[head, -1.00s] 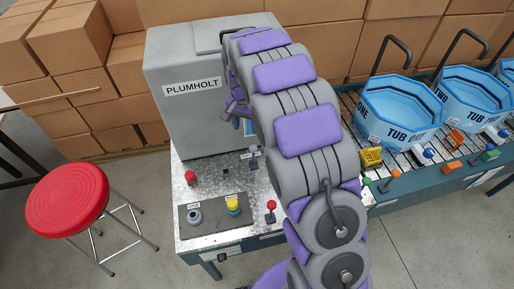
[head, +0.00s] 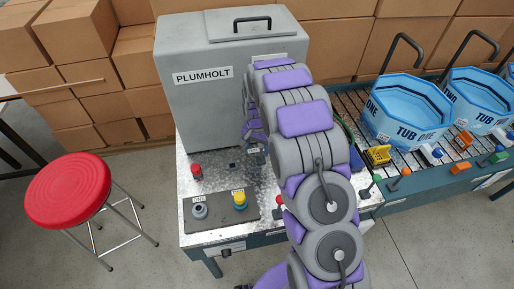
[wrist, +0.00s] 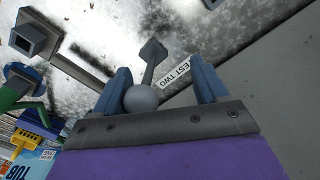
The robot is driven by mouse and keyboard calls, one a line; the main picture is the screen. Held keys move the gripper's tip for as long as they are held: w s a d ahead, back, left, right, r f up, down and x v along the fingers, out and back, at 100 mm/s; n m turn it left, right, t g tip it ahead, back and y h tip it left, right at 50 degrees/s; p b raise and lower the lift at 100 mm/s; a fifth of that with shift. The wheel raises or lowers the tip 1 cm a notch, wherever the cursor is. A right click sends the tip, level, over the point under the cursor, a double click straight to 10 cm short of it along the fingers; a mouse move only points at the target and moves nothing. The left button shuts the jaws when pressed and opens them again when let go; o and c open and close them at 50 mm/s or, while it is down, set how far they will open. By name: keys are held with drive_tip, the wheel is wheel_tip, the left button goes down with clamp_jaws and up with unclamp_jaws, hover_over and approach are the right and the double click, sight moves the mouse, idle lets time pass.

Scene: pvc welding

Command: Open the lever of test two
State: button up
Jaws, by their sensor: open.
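The lever of test two shows in the wrist view as a grey shaft (wrist: 152,57) with a pale grey ball knob (wrist: 140,98). A white label (wrist: 178,73), partly covered so that it reads "EST TWO", lies beside it on the speckled metal top. My gripper (wrist: 161,68) is open, with one blue-grey finger on each side of the lever. The ball knob sits close to the left finger; I cannot tell whether they touch. In the head view my arm hides most of the gripper and the lever.
A grey PLUMHOLT cabinet (head: 222,95) stands at the back of the metal bench (head: 225,168). A panel with a grey knob (head: 200,211) and a yellow knob (head: 240,201) is in front. A red stool (head: 68,191) stands left. Blue tubs (head: 405,108) stand on the rollers at right.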

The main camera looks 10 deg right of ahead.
drive_tip(key=shift+w+d+f, duration=0.1)
drive_tip(key=shift+d+f, duration=0.1)
drive_tip(key=shift+d, duration=0.3)
drive_tip(key=shift+w+d+f, duration=0.1)
drive_tip(key=shift+d+f, duration=0.1)
drive_tip(key=shift+d, duration=0.3)
drive_tip(key=shift+s+d+r, duration=0.1)
drive_tip(key=shift+d, duration=0.2)
drive_tip(key=shift+c, duration=0.5)
drive_tip(key=shift+a, duration=0.85)
drive_tip(key=c, duration=0.5)
drive_tip(key=shift+d+r, duration=0.1)
drive_tip(key=shift+d, duration=0.3)
clamp_jaws()
drive_tip(key=shift+a, duration=0.1)
